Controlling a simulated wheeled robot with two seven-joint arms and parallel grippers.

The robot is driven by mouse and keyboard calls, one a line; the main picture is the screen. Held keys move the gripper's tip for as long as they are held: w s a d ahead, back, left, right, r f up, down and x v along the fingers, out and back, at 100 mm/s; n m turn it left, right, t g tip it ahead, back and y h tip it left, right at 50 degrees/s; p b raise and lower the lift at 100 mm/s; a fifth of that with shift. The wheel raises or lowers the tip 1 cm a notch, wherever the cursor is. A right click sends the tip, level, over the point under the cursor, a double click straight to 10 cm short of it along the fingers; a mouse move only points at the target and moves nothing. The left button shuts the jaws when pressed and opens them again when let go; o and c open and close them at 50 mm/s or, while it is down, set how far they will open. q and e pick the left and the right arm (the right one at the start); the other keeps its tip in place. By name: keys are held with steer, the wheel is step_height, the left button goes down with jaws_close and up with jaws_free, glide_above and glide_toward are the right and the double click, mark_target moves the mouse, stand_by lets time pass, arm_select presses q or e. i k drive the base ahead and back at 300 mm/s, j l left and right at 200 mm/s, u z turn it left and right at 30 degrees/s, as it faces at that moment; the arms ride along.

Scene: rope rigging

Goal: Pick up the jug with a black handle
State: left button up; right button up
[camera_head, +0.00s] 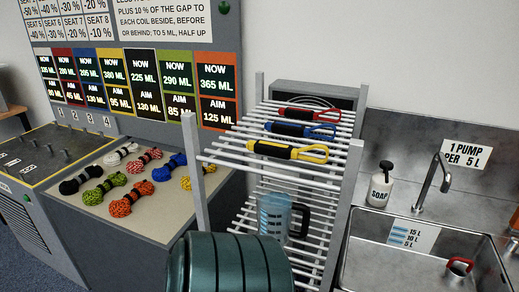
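The jug with a black handle (273,214) stands on a lower level of the grey wire rack (352,185). Its body is clear with a bluish tint and marks on its side. Its black handle (301,222) points right. A dark green ribbed cylinder (228,264) in front hides the lower part of the jug's surroundings. Another jug with a red handle (459,266) lies in the sink, partly hidden. Neither of my grippers shows in the head view.
The rack's top holds red (308,114), blue (300,130) and yellow (288,151) handled tools. Several rope coils (131,197) lie on the counter at left. A soap bottle (380,187) and tap (432,182) stand by the metal sink (392,262).

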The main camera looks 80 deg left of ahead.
mark_target(275, 205)
steer(key=u, duration=2.3)
